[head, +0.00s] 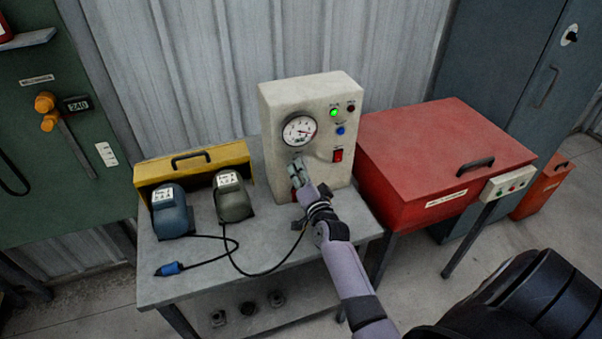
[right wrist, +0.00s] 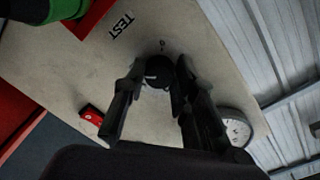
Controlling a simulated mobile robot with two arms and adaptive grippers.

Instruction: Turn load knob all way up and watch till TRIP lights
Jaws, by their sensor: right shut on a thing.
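The cream test box (head: 306,100) stands upright at the back of the grey bench. Its face carries a round dial gauge (head: 299,130), a lit green lamp (head: 333,113), a dark red lamp (head: 351,107) that looks unlit, a blue button (head: 340,130) and a red switch (head: 337,155). The lamp labels are too small to read. My right gripper (head: 300,172) is at the lower left of the face and hides the knob in the head view. In the right wrist view the black load knob (right wrist: 158,72) sits between its fingers, which are shut on it. My left gripper is not in view.
A blue unit (head: 171,212) and a dark green unit (head: 233,203) stand left of my arm, with a black cable and blue plug (head: 169,269). A yellow case (head: 190,168) is behind them. A red lidded chest (head: 440,150) stands close on the right.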

